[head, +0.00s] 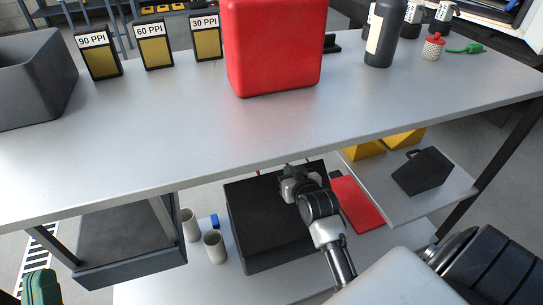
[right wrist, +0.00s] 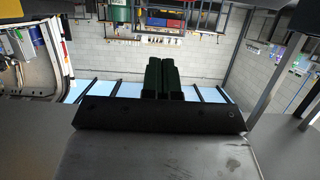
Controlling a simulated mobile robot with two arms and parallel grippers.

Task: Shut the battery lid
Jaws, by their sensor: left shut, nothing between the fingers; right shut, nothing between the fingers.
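A wide black box (head: 265,215) sits on the low shelf under the table's front edge. It may be the battery case; I cannot make out a separate lid, and its back is partly hidden by the tabletop. My right gripper (head: 292,171) is over the back right part of this box, with the arm crossing its right side. I cannot tell whether it touches the box. In the right wrist view its dark green fingers (right wrist: 163,78) are together and empty. My left gripper (head: 40,286) shows at the lower left corner, fingers together, far from the box.
The grey tabletop (head: 150,130) overhangs the shelf. It carries a red container (head: 272,45), PPI-labelled boxes (head: 155,45), a grey bin (head: 30,80) and a dark bottle (head: 381,40). Pale cups (head: 215,247) stand left of the black box; a red panel (head: 352,203) lies right.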

